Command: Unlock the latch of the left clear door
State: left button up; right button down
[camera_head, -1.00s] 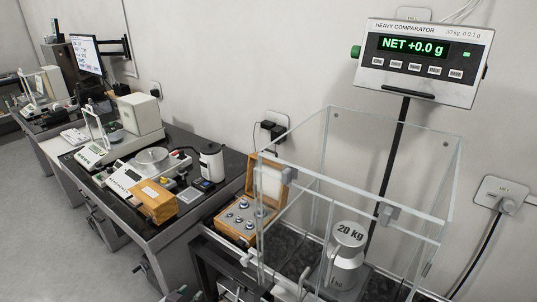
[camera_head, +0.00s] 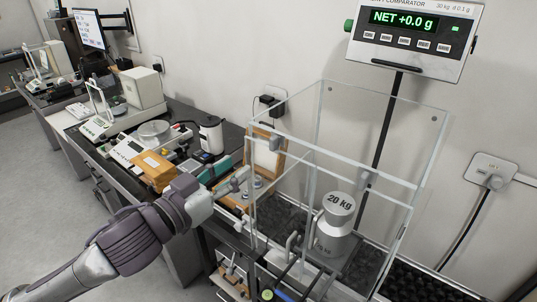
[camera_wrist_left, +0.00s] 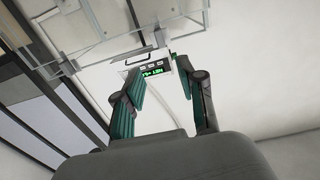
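The clear glass case (camera_head: 340,135) has light grey frame bars and stands at the right in the head view. One grey latch-like block (camera_head: 275,143) sits near its left upper corner, and another (camera_head: 366,180) is on the front top bar. Upright handles (camera_head: 291,246) show on the lower front; I cannot tell which latch is locked. My left gripper (camera_head: 236,172) is left of the case, apart from it. In the left wrist view its teal-padded fingers (camera_wrist_left: 160,74) are spread with nothing between them. My right gripper is not in view.
A 20 kg steel weight (camera_head: 338,225) stands inside the case. An open wooden weight box (camera_head: 277,165) lies behind my gripper. The comparator display (camera_head: 410,25) reads NET +0.0 g. A balance and an orange-brown box (camera_head: 153,170) stand on the left table.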

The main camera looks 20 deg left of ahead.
aim_at(271, 142)
pick_arm(q)
jog(key=p+x, duration=0.1)
jog(key=x, duration=0.9)
jog(key=shift+w+p, duration=0.4)
jog(key=shift+w+d+f, duration=0.15)
jog(key=shift+w+d, duration=0.05)
jog(key=shift+w, duration=0.3)
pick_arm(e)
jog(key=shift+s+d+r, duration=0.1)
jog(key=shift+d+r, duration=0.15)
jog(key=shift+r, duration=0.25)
pick_arm(q)
grip_shut()
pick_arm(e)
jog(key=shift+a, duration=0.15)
